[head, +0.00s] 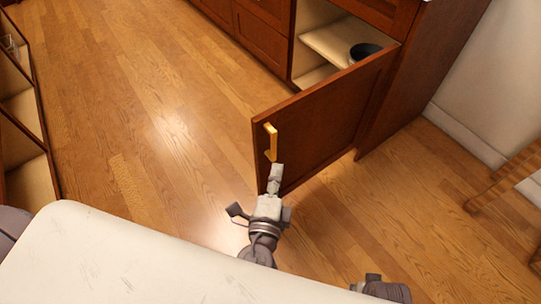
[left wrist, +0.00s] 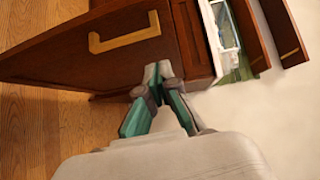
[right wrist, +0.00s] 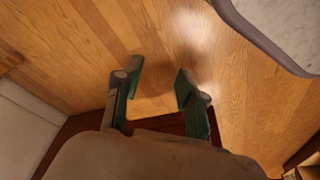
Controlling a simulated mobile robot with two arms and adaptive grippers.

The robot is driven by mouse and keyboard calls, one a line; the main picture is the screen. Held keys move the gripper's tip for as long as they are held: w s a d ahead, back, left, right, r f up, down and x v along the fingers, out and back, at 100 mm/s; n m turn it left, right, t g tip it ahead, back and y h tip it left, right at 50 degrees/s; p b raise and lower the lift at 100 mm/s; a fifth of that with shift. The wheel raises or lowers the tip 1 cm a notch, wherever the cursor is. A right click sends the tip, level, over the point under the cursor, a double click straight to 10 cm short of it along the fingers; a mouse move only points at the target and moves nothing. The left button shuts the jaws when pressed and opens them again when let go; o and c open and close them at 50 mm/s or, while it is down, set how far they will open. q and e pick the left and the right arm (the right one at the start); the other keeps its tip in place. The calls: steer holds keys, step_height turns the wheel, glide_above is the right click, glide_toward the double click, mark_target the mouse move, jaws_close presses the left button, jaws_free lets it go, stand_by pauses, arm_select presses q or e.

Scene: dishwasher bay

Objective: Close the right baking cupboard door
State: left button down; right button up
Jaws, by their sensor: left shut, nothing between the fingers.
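The brown cupboard door (head: 325,125) stands swung open from the cupboard (head: 320,40) in the head view, with its handled face toward me. Its brass bar handle (head: 270,142) is near the free edge and also shows in the left wrist view (left wrist: 125,41). My left gripper (head: 277,168) is shut and empty, just below the handle in the picture, close to the door's free edge. I cannot tell whether it touches the door. My right gripper (right wrist: 160,68) is open and empty above the wooden floor in the right wrist view.
A dark bowl (head: 364,51) sits on the pale shelf (head: 335,40) inside the cupboard. Open shelving (head: 20,110) is at the far left. A wooden piece (head: 505,175) stands at the right by the white wall (head: 485,80). The floor (head: 150,110) left of the door is clear.

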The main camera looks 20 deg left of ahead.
arm_select(q)
steer(key=r, duration=0.1)
steer(key=p, duration=0.2)
glide_toward(272, 114)
steer(key=w+d, duration=0.3)
steer(key=w, duration=0.1)
steer(key=a, duration=0.1)
steer(key=w, duration=0.1)
steer(key=a, duration=0.1)
steer(key=shift+w+a+f+t, duration=0.3)
steer(key=shift+w+a, duration=0.05)
steer(key=shift+w+a+p, duration=0.25)
steer(key=shift+a+p, duration=0.05)
steer(key=shift+a, duration=0.05)
arm_select(e)
steer(key=s+f, duration=0.3)
steer(key=f, duration=0.4)
steer(key=shift+s+d+f, duration=0.3)
steer(key=shift+s, duration=0.05)
